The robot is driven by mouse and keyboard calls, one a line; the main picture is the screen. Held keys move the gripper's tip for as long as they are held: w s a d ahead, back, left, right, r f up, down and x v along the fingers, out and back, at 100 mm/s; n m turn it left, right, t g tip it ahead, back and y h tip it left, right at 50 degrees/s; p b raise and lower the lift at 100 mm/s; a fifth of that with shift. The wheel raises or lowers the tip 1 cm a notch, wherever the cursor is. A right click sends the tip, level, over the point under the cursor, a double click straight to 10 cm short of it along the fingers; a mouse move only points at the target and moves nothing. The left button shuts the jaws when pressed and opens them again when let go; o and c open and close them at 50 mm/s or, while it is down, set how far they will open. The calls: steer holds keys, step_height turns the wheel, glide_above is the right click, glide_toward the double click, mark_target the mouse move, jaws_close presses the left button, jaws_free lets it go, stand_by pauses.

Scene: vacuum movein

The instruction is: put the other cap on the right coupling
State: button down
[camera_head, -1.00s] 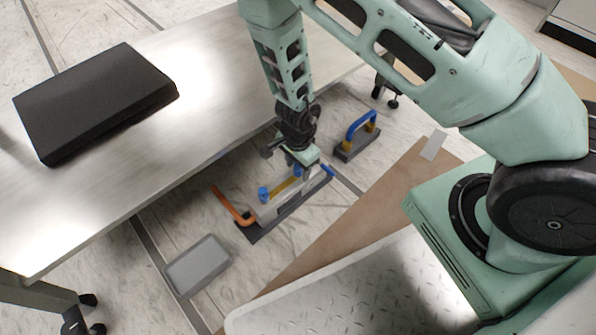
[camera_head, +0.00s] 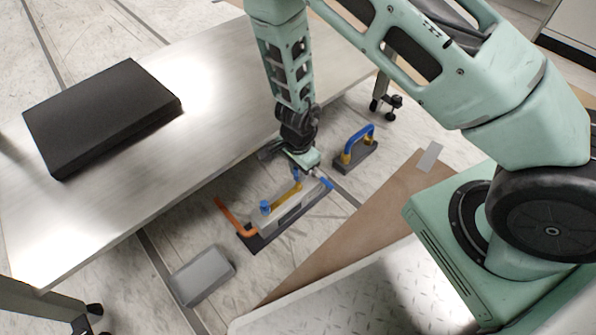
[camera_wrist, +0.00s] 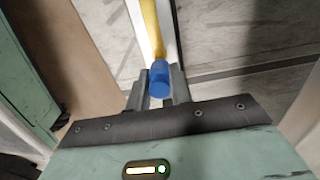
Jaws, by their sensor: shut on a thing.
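My gripper (camera_head: 297,172) is over the far right part of a white and grey unit on the floor. It is shut on a blue cap (camera_wrist: 159,80), which shows between the two fingers in the wrist view. A yellow bar (camera_head: 287,193) runs along the unit and meets the held cap in the picture. Another blue cap (camera_head: 265,207) stands upright at the unit's near left end. The right coupling is hidden beneath my gripper, so I cannot tell whether the held cap touches it.
An orange handle (camera_head: 234,219) sticks out at the unit's left, and a blue part (camera_head: 327,183) at its right. A blue-handled piece (camera_head: 358,143) stands behind right. A grey box (camera_head: 203,275) lies front left. The table (camera_head: 215,125) edge is close to my wrist.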

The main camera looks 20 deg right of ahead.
step_height(320, 180, up, 5)
steer(key=p, duration=0.2)
steer(key=shift+f+p, duration=0.1)
steer(key=shift+p, duration=0.25)
steer(key=shift+r+p, duration=0.25)
steer(key=shift+p, duration=0.55)
steer(key=shift+f+p, duration=0.55)
steer(key=shift+p, duration=0.35)
steer(key=shift+f, duration=0.6)
step_height(320, 180, down, 3)
steer(key=b, duration=0.2)
steer(key=shift+f+b, duration=0.2)
steer(key=shift+b, duration=0.15)
steer(key=shift+f+b, duration=0.4)
steer(key=shift+b, duration=0.15)
steer(key=shift+f+b, duration=1.7)
steer(key=shift+b, duration=0.75)
stand_by(1.2)
